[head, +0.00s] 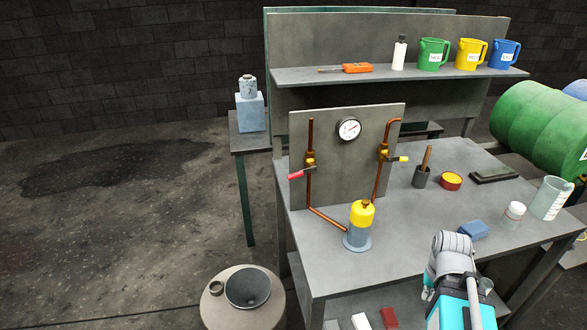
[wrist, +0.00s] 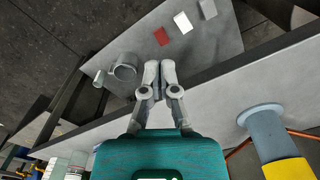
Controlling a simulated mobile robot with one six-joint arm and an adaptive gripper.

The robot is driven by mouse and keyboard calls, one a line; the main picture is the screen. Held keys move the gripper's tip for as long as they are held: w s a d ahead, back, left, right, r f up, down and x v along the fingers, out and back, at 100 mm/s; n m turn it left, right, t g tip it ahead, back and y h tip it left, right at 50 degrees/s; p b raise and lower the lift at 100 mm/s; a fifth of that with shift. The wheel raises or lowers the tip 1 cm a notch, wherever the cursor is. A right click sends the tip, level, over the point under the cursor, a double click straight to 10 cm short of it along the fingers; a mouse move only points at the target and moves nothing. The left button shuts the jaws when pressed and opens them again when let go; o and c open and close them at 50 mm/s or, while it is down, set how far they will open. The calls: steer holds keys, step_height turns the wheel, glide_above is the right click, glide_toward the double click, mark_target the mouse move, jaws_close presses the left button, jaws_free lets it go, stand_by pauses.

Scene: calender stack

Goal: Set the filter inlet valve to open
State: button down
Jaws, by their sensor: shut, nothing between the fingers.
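A grey panel (head: 338,185) carries two copper pipes with brass valves. The left valve has a red handle (head: 297,175) sticking out left, roughly across its pipe. The right valve has a yellow handle (head: 402,159) sticking out right, also across its pipe. No label naming either valve is readable. A filter with a yellow top (head: 361,213) and grey body stands at the panel's foot; both pipes run down toward it. It also shows in the wrist view (wrist: 268,137). My gripper (wrist: 160,66) is shut and empty, apart from the filter and valves, with the bench edge and lower shelf below it.
A pressure gauge (head: 348,128) sits between the pipes. A funnel (head: 248,288) stands front left.

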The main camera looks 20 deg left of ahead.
steer(key=w+a+r+n+t+p, duration=0.1)
steer(key=w+a+r+n+p, duration=0.1)
steer(key=w+a+r+p, duration=0.45)
steer(key=w+a+r+n+t+p, duration=0.1)
steer(key=w+a+r+p, duration=0.3)
steer(key=a+r+p, duration=0.6)
steer(key=w+a+r+n+t+y+p, duration=0.1)
steer(key=a+r+p, duration=0.6)
steer(key=a, duration=0.5)
steer(key=w+a+r+n+p, duration=0.1)
steer(key=a+r+n+p, duration=0.1)
steer(key=a+r+p, duration=0.5)
steer(key=a+r, duration=0.1)
steer(key=a, duration=0.4)
steer(key=shift+a+r+t+y, duration=0.35)
steer(key=shift+a+t+y, duration=0.05)
steer(key=shift+f, duration=0.15)
steer(key=b, duration=0.9)
glide_above(295, 174)
steer(key=s, duration=0.2)
step_height(295, 174, down, 9)
steer(key=shift+d+b+x, duration=0.25)
steer(key=shift+b+x, duration=0.7)
steer(key=shift+x, duration=0.05)
steer(key=shift+d+b+x, duration=0.2)
steer(key=shift+b+x, duration=0.75)
steer(key=shift+x, duration=0.05)
